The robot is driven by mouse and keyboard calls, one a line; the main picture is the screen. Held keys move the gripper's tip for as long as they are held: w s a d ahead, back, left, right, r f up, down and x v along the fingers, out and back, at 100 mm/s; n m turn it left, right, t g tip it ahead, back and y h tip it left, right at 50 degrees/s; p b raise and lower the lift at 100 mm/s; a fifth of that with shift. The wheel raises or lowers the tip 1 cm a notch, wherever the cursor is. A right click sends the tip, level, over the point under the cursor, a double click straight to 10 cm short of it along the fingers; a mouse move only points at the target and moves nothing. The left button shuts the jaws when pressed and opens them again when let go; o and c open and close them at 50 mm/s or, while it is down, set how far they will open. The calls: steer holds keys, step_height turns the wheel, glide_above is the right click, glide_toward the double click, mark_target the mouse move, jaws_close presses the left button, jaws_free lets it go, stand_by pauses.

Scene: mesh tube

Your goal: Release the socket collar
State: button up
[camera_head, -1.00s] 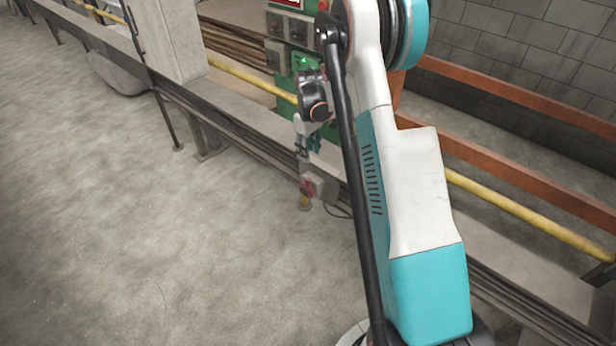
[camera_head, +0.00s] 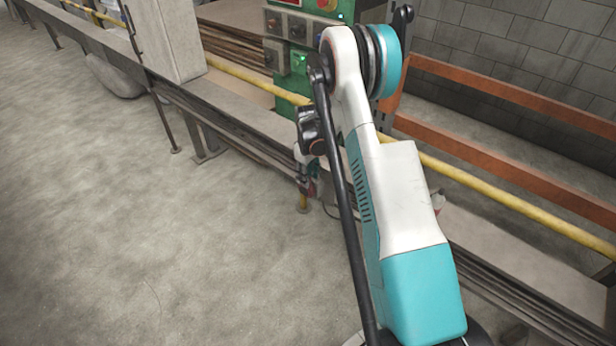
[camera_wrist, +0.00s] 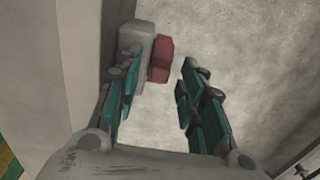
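The socket shows in the wrist view as a grey box (camera_wrist: 137,45) with a red collar-like part (camera_wrist: 161,49) on its right side. In the head view a small red patch (camera_head: 312,187) shows below my gripper, with a yellowish end (camera_head: 303,203) under it. My gripper (camera_wrist: 161,62) is open, its teal-padded fingers well apart. In the wrist view the left finger overlaps the grey box and the right finger is clear of the red part. I cannot tell the remaining depth between them. In the head view my forearm partly hides my gripper.
A green control panel (camera_head: 297,62) with grey switch boxes and a lit green lamp stands behind. A yellow rail (camera_head: 240,80) and low ledge run along the conveyor. Orange beams (camera_head: 500,92) lie to the right.

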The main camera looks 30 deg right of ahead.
jaws_close()
steer(key=shift+w, duration=0.1)
steer(key=shift+w+a+g+h, duration=0.25)
steer(key=shift+w+g, duration=0.2)
steer(key=shift+g, duration=0.35)
jaws_free()
steer(key=shift+r, duration=0.15)
